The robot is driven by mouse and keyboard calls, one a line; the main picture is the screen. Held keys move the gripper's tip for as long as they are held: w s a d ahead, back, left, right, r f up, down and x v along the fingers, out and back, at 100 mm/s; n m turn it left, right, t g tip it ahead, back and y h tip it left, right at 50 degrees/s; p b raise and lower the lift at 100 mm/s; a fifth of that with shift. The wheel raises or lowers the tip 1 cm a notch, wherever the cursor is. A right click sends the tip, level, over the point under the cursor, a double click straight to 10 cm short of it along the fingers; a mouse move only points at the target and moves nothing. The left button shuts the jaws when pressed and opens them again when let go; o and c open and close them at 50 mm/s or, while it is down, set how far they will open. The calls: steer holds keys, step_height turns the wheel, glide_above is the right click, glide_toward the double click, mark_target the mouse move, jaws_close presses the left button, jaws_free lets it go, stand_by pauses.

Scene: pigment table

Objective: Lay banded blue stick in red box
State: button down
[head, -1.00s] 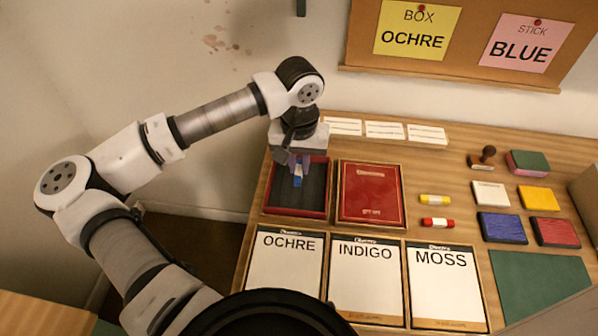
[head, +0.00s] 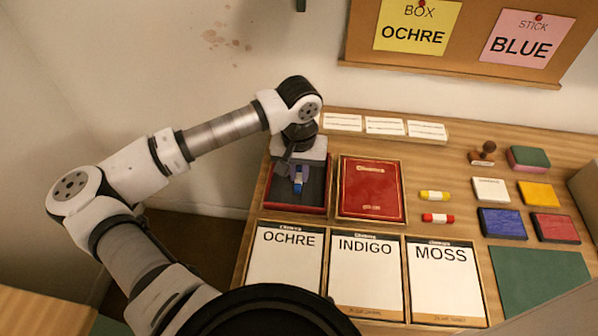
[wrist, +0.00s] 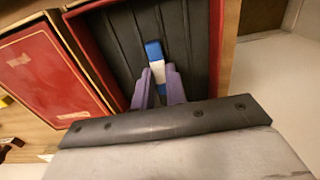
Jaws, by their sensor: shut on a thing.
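The blue stick (head: 298,185) with a white band is held between the purple fingertips of my gripper (head: 298,172). In the wrist view the banded stick (wrist: 155,62) shows between the two fingers (wrist: 159,85), its blue end pointing away from my gripper. The open red box (head: 325,205) has a dark, grooved inside and sits at the left of the table. My gripper and the stick are over the inside of this box; I cannot tell whether the stick touches the bottom. The red box also shows in the wrist view (wrist: 84,38).
A closed red lid (head: 371,190) lies right of the box. Yellow (head: 435,196) and red (head: 437,218) sticks lie further right. Cards marked OCHRE (head: 284,275), INDIGO (head: 364,280) and MOSS (head: 443,285) are in front. Notes reading BOX OCHRE (head: 417,27) and STICK BLUE (head: 527,39) hang behind.

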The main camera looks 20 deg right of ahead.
mark_target(299, 177)
steer(key=shift+s+f, duration=0.1)
steer(key=shift+f, duration=0.25)
steer(key=c, duration=1.4)
jaws_free()
steer(key=shift+c, duration=0.2)
steer(key=shift+s, duration=0.1)
steer(key=shift+d+r+p, duration=0.1)
steer(key=shift+r+p, duration=0.45)
steer(key=shift+p, duration=0.3)
step_height(299, 177, up, 12)
steer(key=b, duration=0.2)
steer(key=shift+w, duration=0.2)
